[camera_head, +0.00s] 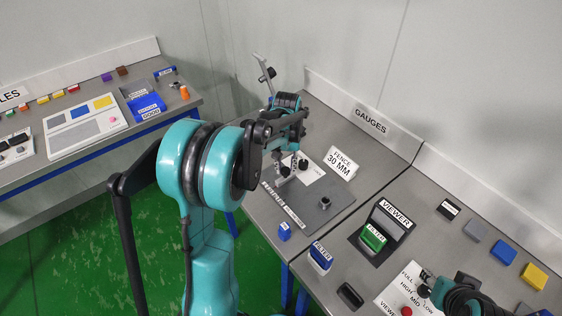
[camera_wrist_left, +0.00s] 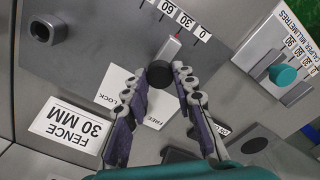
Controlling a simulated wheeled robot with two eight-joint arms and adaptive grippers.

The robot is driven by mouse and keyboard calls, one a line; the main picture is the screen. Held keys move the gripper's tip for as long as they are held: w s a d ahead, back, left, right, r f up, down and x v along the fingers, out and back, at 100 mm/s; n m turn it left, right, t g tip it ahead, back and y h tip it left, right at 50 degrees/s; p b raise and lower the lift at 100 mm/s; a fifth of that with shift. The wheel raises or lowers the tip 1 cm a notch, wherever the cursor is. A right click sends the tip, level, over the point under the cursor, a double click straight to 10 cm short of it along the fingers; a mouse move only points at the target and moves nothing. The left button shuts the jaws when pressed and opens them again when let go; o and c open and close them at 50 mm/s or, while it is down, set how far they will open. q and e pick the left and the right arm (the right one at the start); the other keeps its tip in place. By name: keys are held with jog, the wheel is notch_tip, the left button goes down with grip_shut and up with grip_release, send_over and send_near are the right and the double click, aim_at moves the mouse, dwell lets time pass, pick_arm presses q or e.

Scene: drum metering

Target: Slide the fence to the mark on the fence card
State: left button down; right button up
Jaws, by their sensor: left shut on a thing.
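The fence card (camera_head: 341,163) reads "FENCE 30 MM" and also shows in the left wrist view (camera_wrist_left: 71,128). The fence (camera_wrist_left: 171,47) is a pale block with a red pointer, beside a scale (camera_wrist_left: 186,20) marked 0, 30, 60. The pointer sits close to the 30 label; exact alignment is unclear. My left gripper (camera_wrist_left: 161,72) is shut on the fence's dark round knob (camera_wrist_left: 160,76). In the head view the left gripper (camera_head: 290,168) reaches over the grey plate (camera_head: 325,206). My right gripper (camera_head: 462,297) shows partly at lower right; its fingers are unclear.
A white card (camera_wrist_left: 130,98) with LOCK and FREE lies under the left fingers. A grey post (camera_wrist_left: 46,30) stands on the plate. A teal-knobbed caliper (camera_wrist_left: 283,74) is at right. The viewer (camera_head: 388,226) and blue filter block (camera_head: 320,256) stand on the nearer bench.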

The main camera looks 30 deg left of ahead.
aim_at(286, 170)
pick_arm(q)
jog(key=c, duration=1.2)
grip_release()
jog(key=shift+r, duration=0.15)
notch_tip(286, 170, up, 12)
jog(key=shift+f, duration=0.15)
jog(key=s+d+f+m+t, duration=0.1)
jog(key=s+d+t, duration=0.1)
jog(key=s+d, duration=0.2)
jog(key=s+d+f+m+t, duration=0.1)
jog(key=s+d, duration=0.3)
jog(key=s, duration=0.4)
jog(key=s+d+f+m+t, duration=0.1)
jog(key=s+d+m+t, duration=0.1)
jog(key=s+d+t, duration=0.2)
jog(key=shift+s+d+f+m, duration=0.15)
jog(key=shift+s+d+f, duration=0.1)
jog(key=shift+s, duration=0.3)
jog(key=shift+s+d+f+m, duration=0.1)
jog(key=shift+s+d+m, duration=0.1)
jog(key=shift+s, duration=0.35)
